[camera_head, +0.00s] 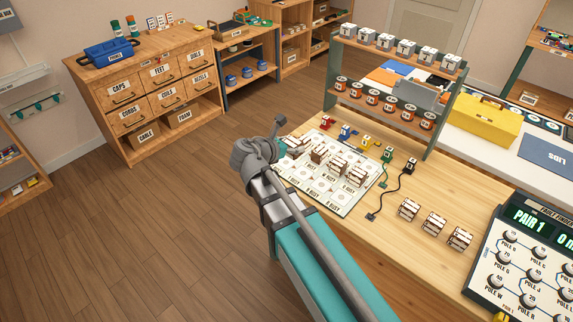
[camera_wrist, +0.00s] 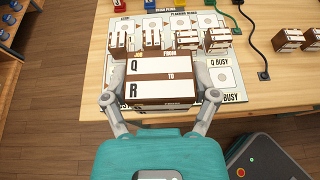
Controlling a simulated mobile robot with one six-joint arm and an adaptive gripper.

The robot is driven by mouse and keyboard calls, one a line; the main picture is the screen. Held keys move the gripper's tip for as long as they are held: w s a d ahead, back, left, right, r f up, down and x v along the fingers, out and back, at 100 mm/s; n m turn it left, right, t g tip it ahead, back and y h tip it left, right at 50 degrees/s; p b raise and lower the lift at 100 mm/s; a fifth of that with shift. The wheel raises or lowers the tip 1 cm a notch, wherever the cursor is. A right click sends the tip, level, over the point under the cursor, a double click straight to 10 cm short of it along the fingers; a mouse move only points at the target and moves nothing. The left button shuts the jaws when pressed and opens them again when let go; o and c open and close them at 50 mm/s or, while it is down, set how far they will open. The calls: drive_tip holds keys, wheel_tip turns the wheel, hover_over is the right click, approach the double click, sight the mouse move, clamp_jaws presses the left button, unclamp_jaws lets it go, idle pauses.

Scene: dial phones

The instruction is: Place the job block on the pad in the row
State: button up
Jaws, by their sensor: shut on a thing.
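The job block (camera_wrist: 160,66), brown and white and lettered Q FROM, R TO, is between the fingers of my gripper (camera_wrist: 160,92) in the wrist view. My gripper is shut on its sides and holds it over the near part of the board. In the head view my gripper (camera_head: 277,145) is at the board's left edge; the arm hides much of it there. The white board (camera_head: 340,203) carries rows of pads with circles. A bare pad marked Q BUSY (camera_wrist: 220,77) shows right of the block. The block hides the pads beneath it.
Several brown and white blocks (camera_wrist: 187,40) stand in a line on the board beyond the held block. Coloured plugs (camera_head: 366,142) and cables lie behind it. More loose blocks (camera_head: 433,223) stand to the right, before the dial panel (camera_head: 530,255). A shelf rack (camera_head: 392,90) rises behind.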

drive_tip(key=w+d+f+b, duration=0.1)
drive_tip(key=d+f+b, duration=0.2)
drive_tip(key=d+f, duration=0.1)
drive_tip(key=shift+d+t, duration=0.2)
drive_tip(key=shift+t, duration=0.1)
drive_tip(key=shift+w, duration=0.15)
drive_tip(key=w+a+f+b, duration=0.2)
drive_tip(key=w, duration=0.1)
drive_tip(key=w+a+f+b, duration=0.2)
drive_tip(key=w+f+b, duration=0.1)
drive_tip(key=w+a+f+b, duration=0.2)
drive_tip(key=w+b, duration=0.1)
drive_tip(key=w, duration=0.1)
drive_tip(key=shift+a+f, duration=0.15)
drive_tip(key=shift+f, duration=0.2)
drive_tip(key=shift+w+a+f+b, duration=0.3)
drive_tip(key=shift+w+f+b, duration=0.25)
drive_tip(key=shift+f+b, duration=0.05)
